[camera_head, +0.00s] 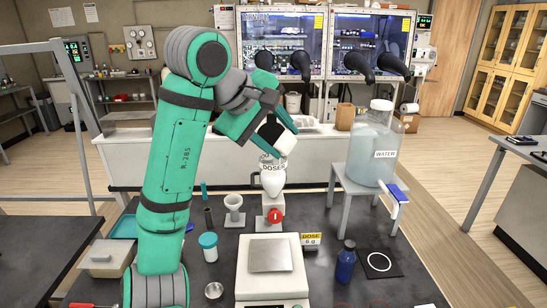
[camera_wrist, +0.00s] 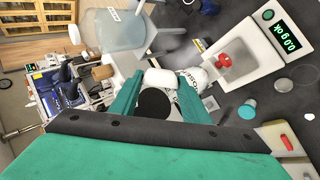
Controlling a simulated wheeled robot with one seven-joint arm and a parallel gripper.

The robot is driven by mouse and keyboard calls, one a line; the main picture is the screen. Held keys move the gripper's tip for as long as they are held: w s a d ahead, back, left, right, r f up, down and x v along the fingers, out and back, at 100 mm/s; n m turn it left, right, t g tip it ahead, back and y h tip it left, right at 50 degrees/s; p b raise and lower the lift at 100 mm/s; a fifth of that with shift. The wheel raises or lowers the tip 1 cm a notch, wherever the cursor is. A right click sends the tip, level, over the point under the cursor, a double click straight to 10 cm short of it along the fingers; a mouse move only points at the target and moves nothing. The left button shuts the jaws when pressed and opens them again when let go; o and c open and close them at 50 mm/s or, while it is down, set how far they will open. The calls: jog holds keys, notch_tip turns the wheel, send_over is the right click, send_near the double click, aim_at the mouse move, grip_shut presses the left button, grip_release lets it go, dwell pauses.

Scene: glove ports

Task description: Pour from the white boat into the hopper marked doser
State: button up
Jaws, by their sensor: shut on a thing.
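My gripper (camera_head: 275,131) is shut on the white boat (camera_head: 286,144), high over the dark bench. In the wrist view the boat (camera_wrist: 160,78) shows at the fingertips, with a black round part (camera_wrist: 155,103) between the fingers. The white hopper (camera_head: 272,181), lettered "DOSE" as far as it is readable, stands below the boat on a stand with a red knob (camera_head: 275,215). In the wrist view the hopper (camera_wrist: 190,78) is partly hidden by a finger. The boat appears above the hopper and apart from it. Its contents cannot be made out.
A balance (camera_head: 270,258) stands in front of the hopper; its display (camera_wrist: 285,38) reads about 0.0 g ok. A "DOSE 6 g" sign (camera_head: 311,240) is beside it. A large water jar (camera_head: 373,148) stands on a stool to the right.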

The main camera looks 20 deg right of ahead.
jog(key=shift+w+a+n+g+h, duration=0.2)
jog(key=shift+w+n+g+h, duration=0.1)
jog(key=shift+w, duration=0.15)
jog(key=shift+w+a+n+g+h, duration=0.1)
jog(key=shift+a+n+g+h, duration=0.15)
jog(key=shift+g, duration=0.25)
dwell(0.4)
jog(key=shift+w+d+n+g+h, duration=0.15)
jog(key=shift+n+g+h, duration=0.25)
jog(key=shift+g, duration=0.2)
jog(key=shift+w, duration=0.1)
